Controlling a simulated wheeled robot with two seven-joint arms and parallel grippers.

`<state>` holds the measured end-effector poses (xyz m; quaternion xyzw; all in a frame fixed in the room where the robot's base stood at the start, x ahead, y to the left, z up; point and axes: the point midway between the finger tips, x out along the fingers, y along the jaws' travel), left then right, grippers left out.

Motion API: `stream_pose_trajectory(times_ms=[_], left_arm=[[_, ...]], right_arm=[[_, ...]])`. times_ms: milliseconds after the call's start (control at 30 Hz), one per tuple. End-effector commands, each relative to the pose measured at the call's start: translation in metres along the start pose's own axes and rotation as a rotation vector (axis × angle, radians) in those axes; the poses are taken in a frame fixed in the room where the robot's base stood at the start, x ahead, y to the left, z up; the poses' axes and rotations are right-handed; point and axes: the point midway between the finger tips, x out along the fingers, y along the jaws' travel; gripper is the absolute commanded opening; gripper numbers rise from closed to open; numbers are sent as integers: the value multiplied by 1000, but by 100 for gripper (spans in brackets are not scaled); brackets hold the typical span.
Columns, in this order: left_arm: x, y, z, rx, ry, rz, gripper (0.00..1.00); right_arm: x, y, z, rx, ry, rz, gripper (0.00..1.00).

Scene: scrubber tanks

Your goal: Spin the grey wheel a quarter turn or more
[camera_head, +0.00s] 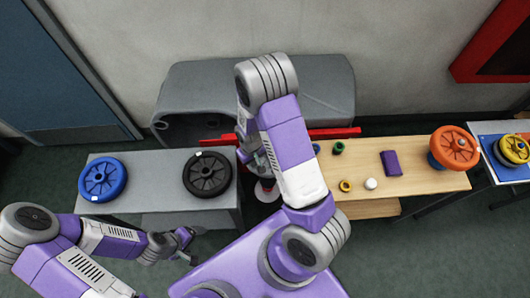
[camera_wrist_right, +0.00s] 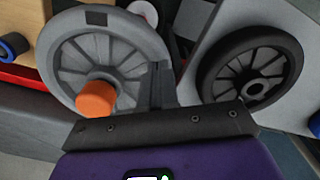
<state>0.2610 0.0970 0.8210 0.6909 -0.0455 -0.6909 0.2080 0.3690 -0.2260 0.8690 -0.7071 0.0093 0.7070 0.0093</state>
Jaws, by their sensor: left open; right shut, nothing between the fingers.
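The grey wheel (camera_wrist_right: 112,72) shows in the right wrist view, with spokes, a dark patch on its rim and an orange knob (camera_wrist_right: 96,98) standing out low on its face. In the head view my right arm hides most or all of it. My right gripper (camera_wrist_right: 160,82) is shut and empty, with its fingers over the right edge of the wheel in the wrist view; I cannot tell whether they touch. In the head view it is near the red bar (camera_head: 335,133). My left gripper (camera_head: 184,243) is open and empty in front of the grey bench, away from the wheel.
A black wheel (camera_head: 207,174) and a blue wheel (camera_head: 102,179) lie on the grey bench (camera_head: 152,160). A wooden table (camera_head: 425,180) at right holds an orange wheel (camera_head: 455,147), a purple block (camera_head: 390,162) and small parts. A large grey housing (camera_head: 190,85) stands behind.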

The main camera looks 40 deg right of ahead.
Motion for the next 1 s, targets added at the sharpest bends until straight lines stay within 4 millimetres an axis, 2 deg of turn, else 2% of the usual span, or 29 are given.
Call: stream_pose_trajectory(times_ms=[467, 1000], left_arm=[[1, 0, 0, 0, 0, 0, 85], [10, -4, 0, 0, 0, 0, 85]], right_arm=[[1, 0, 0, 0, 0, 0, 0], [12, 0, 0, 0, 0, 0, 0]])
